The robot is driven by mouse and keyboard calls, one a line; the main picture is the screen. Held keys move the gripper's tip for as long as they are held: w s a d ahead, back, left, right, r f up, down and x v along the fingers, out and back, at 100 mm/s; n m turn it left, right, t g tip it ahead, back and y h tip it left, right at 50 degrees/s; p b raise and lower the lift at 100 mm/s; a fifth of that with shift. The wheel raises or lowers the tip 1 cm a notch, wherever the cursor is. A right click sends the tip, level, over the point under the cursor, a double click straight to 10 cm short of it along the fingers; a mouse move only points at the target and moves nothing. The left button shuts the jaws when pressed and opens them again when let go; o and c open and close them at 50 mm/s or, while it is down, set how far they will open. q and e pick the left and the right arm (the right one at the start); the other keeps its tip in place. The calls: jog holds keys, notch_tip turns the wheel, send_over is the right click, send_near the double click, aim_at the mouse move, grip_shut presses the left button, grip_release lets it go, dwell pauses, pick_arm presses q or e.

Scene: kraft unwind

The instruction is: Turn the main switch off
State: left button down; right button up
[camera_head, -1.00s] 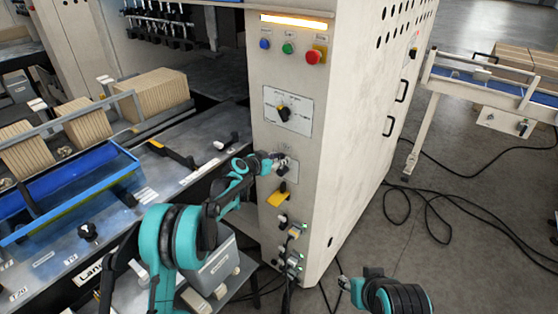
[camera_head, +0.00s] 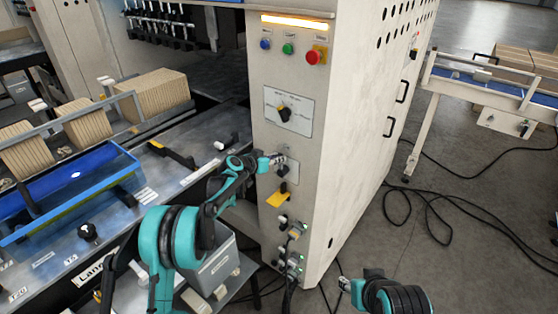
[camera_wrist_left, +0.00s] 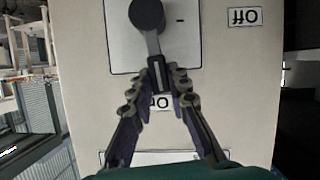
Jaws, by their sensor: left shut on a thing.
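The main switch is a dark round knob (camera_wrist_left: 147,14) with a lever on a light plate in the left wrist view. Its lever points at a partly hidden, upside-down On label (camera_wrist_left: 160,102). An upside-down Off label (camera_wrist_left: 243,17) is to the upper right. My left gripper (camera_wrist_left: 160,80) is shut on the lever's end. In the head view, my left gripper (camera_head: 275,160) is at the front of the white cabinet and hides much of the switch. My right gripper (camera_head: 345,284) is low at the bottom, away from the cabinet; its jaws are too small to read.
Above on the cabinet (camera_head: 330,190) are a selector switch (camera_head: 283,113) and blue, green and red buttons. A yellow piece (camera_head: 278,197) and plugged cables are below. A machine bed (camera_head: 180,170) lies left; loose cables cross the floor at right.

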pick_arm(q)
jog(key=shift+w+a+f+n+g+h+b, duration=0.25)
jog(key=shift+w+a+n+h, duration=0.15)
jog(key=shift+n, duration=0.25)
jog(key=shift+w+a+f+n+g+h+b, duration=0.15)
jog(key=shift+w+a+f+n+h+b, duration=0.15)
jog(key=shift+a+n, duration=0.3)
jog(key=shift+w+a+f+n+g+h+b, duration=0.1)
jog(key=shift+w+a+n+g+h+b, duration=0.2)
jog(key=shift+n, duration=0.35)
jog(key=shift+a, duration=0.15)
jog(key=c, duration=1.4)
grip_release()
jog(key=shift+c, duration=0.2)
jog(key=v, duration=1.2)
jog(key=shift+f, duration=0.2)
